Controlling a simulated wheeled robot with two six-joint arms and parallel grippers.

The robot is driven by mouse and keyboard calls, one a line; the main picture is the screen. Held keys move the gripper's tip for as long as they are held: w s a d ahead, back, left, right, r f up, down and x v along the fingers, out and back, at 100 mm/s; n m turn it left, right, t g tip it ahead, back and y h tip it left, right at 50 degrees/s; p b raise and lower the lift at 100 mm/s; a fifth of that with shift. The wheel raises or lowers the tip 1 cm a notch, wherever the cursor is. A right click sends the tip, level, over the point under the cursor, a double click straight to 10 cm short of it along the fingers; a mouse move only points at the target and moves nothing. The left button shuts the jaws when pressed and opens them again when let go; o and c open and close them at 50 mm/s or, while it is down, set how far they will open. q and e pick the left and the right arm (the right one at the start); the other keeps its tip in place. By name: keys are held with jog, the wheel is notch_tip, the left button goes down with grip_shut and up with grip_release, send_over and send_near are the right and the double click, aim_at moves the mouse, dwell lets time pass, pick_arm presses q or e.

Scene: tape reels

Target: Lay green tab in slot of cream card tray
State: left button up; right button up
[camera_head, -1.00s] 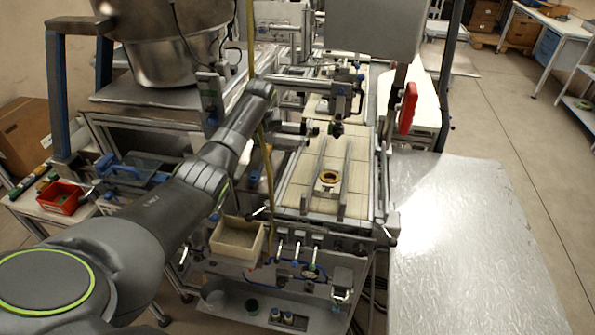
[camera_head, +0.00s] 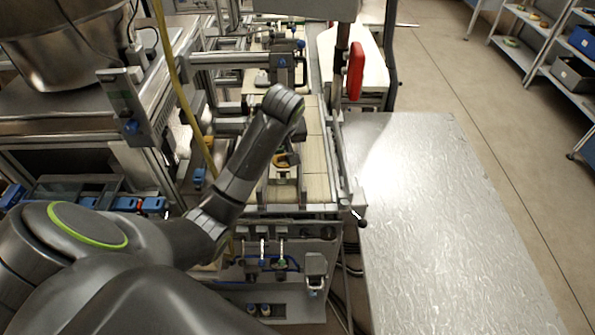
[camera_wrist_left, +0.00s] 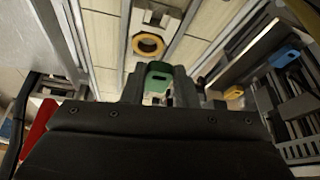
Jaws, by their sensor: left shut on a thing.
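My left gripper (camera_wrist_left: 160,88) is at the middle of the left wrist view, shut on a green tab (camera_wrist_left: 158,74). The tab's upper part shows between the fingers, and the fingers hide its lower part. In the head view my left arm reaches over the machine, and I cannot make out the fingers or the tab there. I cannot pick out the cream card tray or its slot for sure in either view now. My right gripper is in neither view.
A yellow-orange ring (camera_wrist_left: 148,45) lies on the machine bed beyond my fingers. It shows partly behind my arm in the head view (camera_head: 292,159). Metal rails flank the bed. A bare, shiny metal table (camera_head: 440,220) stands at the right. A red handle (camera_head: 355,70) hangs above.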

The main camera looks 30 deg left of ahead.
pick_arm(q)
jog(key=f, duration=0.3)
jog(key=f+p, duration=0.1)
jog(key=f, duration=0.2)
jog(key=d+f, duration=0.1)
jog(key=f, duration=0.2)
jog(key=shift+s+f, duration=0.1)
jog(key=shift+s, duration=0.25)
jog(key=shift+f, duration=0.3)
jog(key=shift+f, duration=0.35)
jog(key=shift+f, duration=0.15)
jog(key=o, duration=0.9)
